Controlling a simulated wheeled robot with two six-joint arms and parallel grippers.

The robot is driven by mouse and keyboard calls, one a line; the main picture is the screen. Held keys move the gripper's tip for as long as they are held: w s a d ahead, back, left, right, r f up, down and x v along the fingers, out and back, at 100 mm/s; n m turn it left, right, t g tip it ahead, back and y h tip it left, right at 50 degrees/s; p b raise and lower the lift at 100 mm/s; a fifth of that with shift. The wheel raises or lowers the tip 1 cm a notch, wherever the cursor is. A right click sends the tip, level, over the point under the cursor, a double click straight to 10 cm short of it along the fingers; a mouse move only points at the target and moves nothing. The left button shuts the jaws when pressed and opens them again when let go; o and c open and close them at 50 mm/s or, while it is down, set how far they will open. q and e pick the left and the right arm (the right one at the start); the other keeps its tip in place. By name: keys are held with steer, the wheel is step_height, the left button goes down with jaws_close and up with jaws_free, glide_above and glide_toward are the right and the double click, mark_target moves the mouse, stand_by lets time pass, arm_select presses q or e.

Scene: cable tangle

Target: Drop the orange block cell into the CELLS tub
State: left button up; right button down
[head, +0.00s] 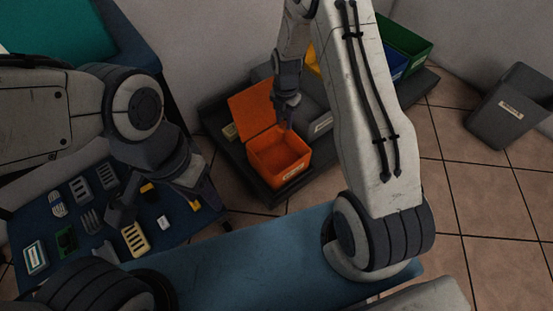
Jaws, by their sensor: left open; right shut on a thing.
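My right gripper (287,120) points down over an open orange tub (296,183), at its back rim. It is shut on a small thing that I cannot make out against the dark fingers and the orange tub. The tub's lid is tipped back, and the label on its front is too small to read. My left gripper (166,205) is open, with its fingers spread low over the blue table at the left. A small orange-yellow piece (148,187) lies on that table; I cannot tell whether it is a block cell.
Several small parts lie on the blue table (190,229), including a yellow slotted piece (135,239) and a green board (66,240). A green bin (408,47) and a blue one stand behind my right arm. A grey bin (507,105) stands far right on clear tiled floor.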

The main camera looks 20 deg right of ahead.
step_height(320, 180, down, 6)
steer(key=b, duration=0.6)
steer(key=c, duration=0.5)
jaws_free()
steer(key=shift+r, duration=0.1)
step_height(320, 180, up, 10)
steer(key=p, duration=0.5)
steer(key=shift+r, duration=0.15)
